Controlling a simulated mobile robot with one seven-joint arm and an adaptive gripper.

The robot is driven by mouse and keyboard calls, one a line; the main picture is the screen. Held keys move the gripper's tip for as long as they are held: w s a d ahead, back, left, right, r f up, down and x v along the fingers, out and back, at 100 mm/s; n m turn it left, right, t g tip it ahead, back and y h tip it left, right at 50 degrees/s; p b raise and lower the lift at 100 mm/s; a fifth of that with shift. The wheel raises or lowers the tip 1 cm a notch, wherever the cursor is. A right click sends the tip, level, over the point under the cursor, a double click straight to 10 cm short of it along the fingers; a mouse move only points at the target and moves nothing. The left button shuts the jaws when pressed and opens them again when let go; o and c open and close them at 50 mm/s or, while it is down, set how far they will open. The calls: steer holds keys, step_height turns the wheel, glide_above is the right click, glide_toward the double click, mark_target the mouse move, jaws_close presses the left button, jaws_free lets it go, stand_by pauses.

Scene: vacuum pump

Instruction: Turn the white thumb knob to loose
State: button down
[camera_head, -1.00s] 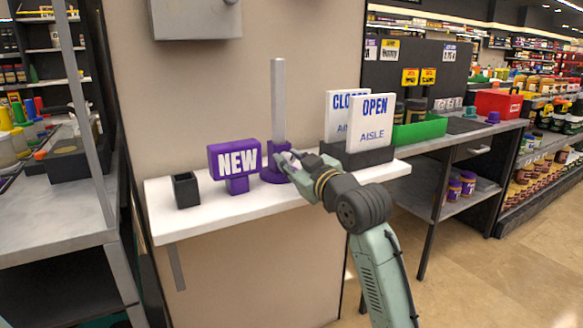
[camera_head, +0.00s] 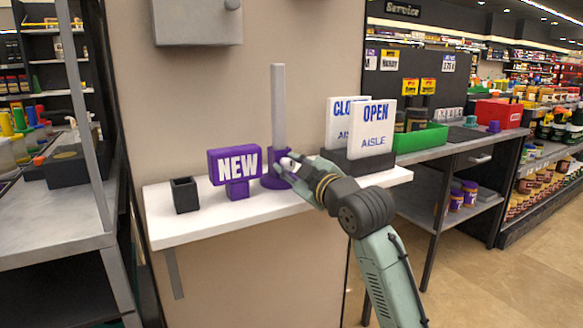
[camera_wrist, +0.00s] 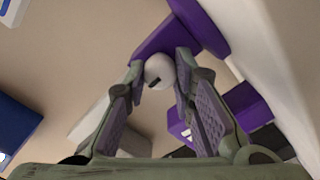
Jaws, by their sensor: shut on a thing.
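The white thumb knob (camera_wrist: 160,72) shows in the wrist view as a round white piece with a dark mark on its face. It sits against a purple collar (camera_wrist: 170,38). My gripper (camera_wrist: 160,80) has one fingertip on each side of the knob and is shut on it. In the head view my gripper (camera_head: 290,163) reaches from the right to the purple base (camera_head: 272,181) of an upright grey post (camera_head: 278,105). In that view my fingers cover most of the knob.
The white shelf (camera_head: 215,211) carries a purple NEW sign (camera_head: 235,165) and a small black cup (camera_head: 185,195) left of the post. A black holder (camera_head: 352,165) with OPEN (camera_head: 372,125) and CLOSED (camera_head: 338,120) signs stands close on the right.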

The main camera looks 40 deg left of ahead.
steer(key=c, duration=1.3)
jaws_free()
steer(key=shift+c, duration=0.2)
steer(key=shift+d, duration=0.1)
steer(key=v, duration=1.2)
